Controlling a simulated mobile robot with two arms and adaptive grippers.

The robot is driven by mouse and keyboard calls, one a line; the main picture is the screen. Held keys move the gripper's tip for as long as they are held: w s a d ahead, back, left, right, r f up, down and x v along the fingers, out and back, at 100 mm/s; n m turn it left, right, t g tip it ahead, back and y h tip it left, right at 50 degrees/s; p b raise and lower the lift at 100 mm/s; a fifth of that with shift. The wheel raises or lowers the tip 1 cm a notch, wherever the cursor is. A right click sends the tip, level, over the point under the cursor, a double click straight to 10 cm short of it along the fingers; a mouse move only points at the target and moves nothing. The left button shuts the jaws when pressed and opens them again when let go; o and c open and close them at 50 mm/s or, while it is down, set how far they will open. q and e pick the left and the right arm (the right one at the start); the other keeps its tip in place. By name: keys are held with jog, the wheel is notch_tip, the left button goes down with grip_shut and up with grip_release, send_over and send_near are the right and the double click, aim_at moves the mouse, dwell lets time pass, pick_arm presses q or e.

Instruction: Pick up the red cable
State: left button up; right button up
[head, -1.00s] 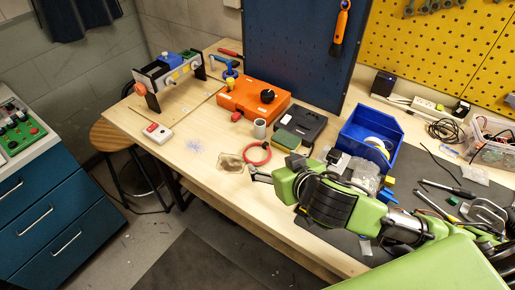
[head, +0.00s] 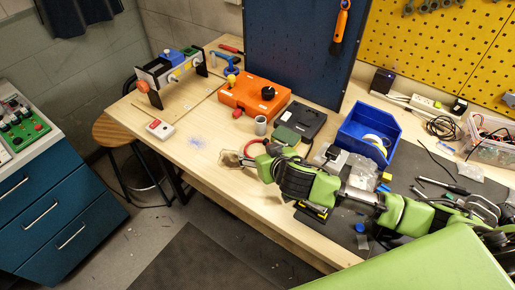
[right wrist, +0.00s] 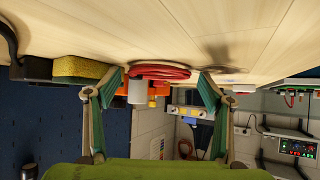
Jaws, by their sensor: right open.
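The red cable (head: 248,145) lies coiled on the wooden bench. In the head view my right gripper partly covers it, and only a piece of red shows. In the right wrist view the coil (right wrist: 160,71) shows between the two fingers, a little beyond the fingertips. My right gripper (head: 243,159) is at the bench's front part, right at the cable. Its fingers (right wrist: 160,82) are spread apart with nothing held between them. Whether a finger touches the cable is hard to tell. My left gripper is not in view.
A blue bin (head: 368,130) stands to the right. The bench is mostly bare to the left.

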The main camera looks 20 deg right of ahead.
jog(key=c, duration=0.9)
jog(key=shift+r, duration=0.4)
notch_tip(320, 180, up, 2)
jog(key=shift+a+r+b, duration=0.1)
jog(key=shift+r+b, duration=0.15)
jog(key=shift+b, duration=0.45)
jog(key=s+a+r+p, duration=0.1)
jog(key=s+r, duration=0.2)
jog(key=s, duration=0.1)
jog(key=s+a+r+p, duration=0.1)
jog(key=s+a+r, duration=0.1)
jog(key=s+r, duration=0.1)
jog(key=s+a+r+p, duration=0.1)
jog(key=s+a+r, duration=0.1)
jog(key=s, duration=0.4)
jog(key=shift+a+r, duration=0.1)
jog(key=shift+r, duration=0.8)
